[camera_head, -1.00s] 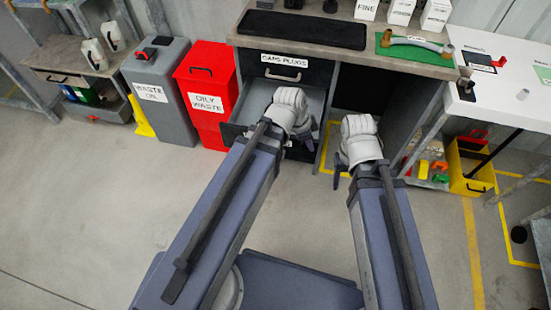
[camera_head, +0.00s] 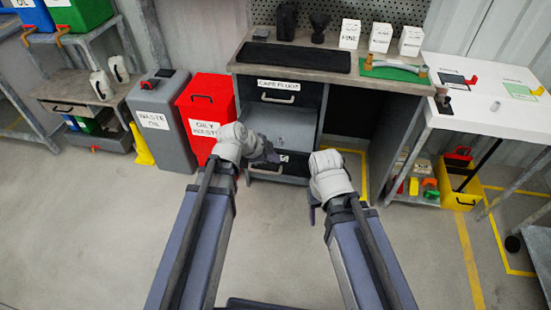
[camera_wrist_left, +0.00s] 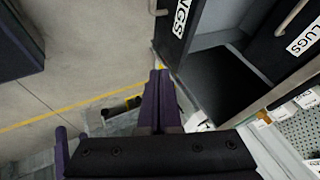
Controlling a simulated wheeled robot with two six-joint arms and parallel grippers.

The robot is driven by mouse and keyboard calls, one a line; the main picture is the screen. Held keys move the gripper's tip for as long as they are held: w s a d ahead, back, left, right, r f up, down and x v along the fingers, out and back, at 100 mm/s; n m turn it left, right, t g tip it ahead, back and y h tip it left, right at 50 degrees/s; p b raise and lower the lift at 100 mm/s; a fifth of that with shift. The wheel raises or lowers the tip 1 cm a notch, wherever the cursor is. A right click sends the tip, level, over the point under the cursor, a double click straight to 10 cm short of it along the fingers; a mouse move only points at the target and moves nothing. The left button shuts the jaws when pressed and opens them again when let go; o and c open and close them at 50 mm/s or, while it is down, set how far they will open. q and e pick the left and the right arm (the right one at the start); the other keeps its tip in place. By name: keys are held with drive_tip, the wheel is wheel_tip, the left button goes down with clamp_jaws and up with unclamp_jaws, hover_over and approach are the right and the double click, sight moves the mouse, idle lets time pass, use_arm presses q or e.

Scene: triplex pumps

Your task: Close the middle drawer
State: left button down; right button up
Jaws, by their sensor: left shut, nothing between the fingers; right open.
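The middle drawer (camera_head: 282,123) is pulled out of the bench, below a shut top drawer (camera_head: 290,91) labelled "CAPS PLUGS". Its grey inside shows from above. Its dark front carries a white label and a handle (camera_head: 265,172), partly hidden by my left gripper. In the left wrist view the open drawer (camera_wrist_left: 225,80) lies right of the fingers, its front at the upper left. My left gripper (camera_head: 271,153) is shut and empty by the drawer front; whether it touches cannot be told. My right gripper (camera_head: 312,212) is open and empty, right of the drawer and nearer me.
A red oily waste bin (camera_head: 207,100) stands close left of the drawers, with a grey waste oil bin (camera_head: 160,118) beyond. An open knee space is right of the drawers. A white table (camera_head: 490,105) and yellow crate (camera_head: 460,188) stand right. The floor in front is clear.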

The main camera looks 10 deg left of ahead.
sight(288, 156)
use_arm(q)
drive_tip(key=w+d+f+b, duration=0.1)
drive_tip(key=w+f+b, duration=0.1)
drive_tip(key=w+d+f+b, duration=0.1)
drive_tip(key=w+f+b, duration=0.1)
drive_tip(key=w, duration=0.1)
drive_tip(key=w+d+f+b, duration=0.1)
drive_tip(key=w+f+b, duration=0.1)
drive_tip(key=f, duration=0.1)
drive_tip(key=shift+w+d, duration=0.3)
drive_tip(key=shift+w, duration=0.25)
drive_tip(key=w, duration=2.2)
drive_tip(key=shift+d, duration=0.4)
